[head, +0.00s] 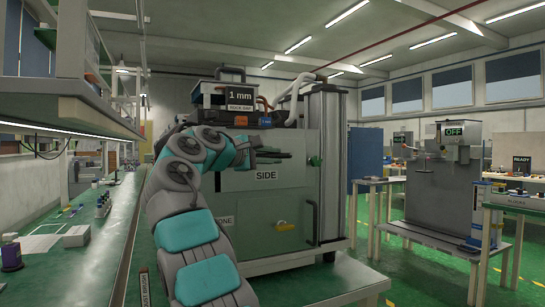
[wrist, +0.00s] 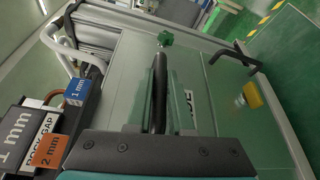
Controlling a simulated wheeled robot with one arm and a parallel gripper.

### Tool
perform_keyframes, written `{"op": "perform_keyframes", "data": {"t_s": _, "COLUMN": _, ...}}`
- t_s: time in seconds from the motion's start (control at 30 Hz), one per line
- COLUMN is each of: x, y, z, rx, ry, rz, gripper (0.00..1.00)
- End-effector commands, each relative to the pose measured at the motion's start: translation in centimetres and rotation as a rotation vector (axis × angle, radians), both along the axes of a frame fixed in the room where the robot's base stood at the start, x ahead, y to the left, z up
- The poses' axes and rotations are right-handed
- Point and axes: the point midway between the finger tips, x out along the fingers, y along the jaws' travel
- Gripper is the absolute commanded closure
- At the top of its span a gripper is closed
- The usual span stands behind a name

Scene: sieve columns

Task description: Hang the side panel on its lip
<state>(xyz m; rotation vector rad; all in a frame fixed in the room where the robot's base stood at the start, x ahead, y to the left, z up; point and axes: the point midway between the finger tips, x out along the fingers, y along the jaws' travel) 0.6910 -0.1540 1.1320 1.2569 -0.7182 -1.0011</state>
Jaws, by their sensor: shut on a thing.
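The grey-green side panel, labelled SIDE (head: 240,181), stands upright against the front of the grey machine in the head view. In the wrist view, its face (wrist: 210,80) fills the middle and its label is partly hidden. My gripper (head: 270,154) is at the panel's upper part and is shut on its black bar handle, which runs between the fingers in the wrist view (wrist: 158,85).
A black unit with a "1 mm" sign (head: 241,96) and coloured tags sits on top. A long green bench (head: 100,245) runs along the left.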

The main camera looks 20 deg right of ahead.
Motion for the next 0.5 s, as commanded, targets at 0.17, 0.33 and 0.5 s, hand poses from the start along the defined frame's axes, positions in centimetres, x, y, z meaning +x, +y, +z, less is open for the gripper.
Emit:
{"op": "perform_keyframes", "data": {"t_s": 0.17, "x": 0.01, "y": 0.02, "z": 0.03, "rx": -0.001, "ry": 0.000, "rz": 0.000, "gripper": 1.00}}
{"op": "perform_keyframes", "data": {"t_s": 0.33, "x": -0.01, "y": 0.01, "z": 0.04, "rx": -0.001, "ry": 0.000, "rz": 0.000, "gripper": 0.68}}
{"op": "perform_keyframes", "data": {"t_s": 0.5, "x": -0.01, "y": 0.01, "z": 0.03, "rx": -0.001, "ry": 0.000, "rz": 0.000, "gripper": 0.49}}
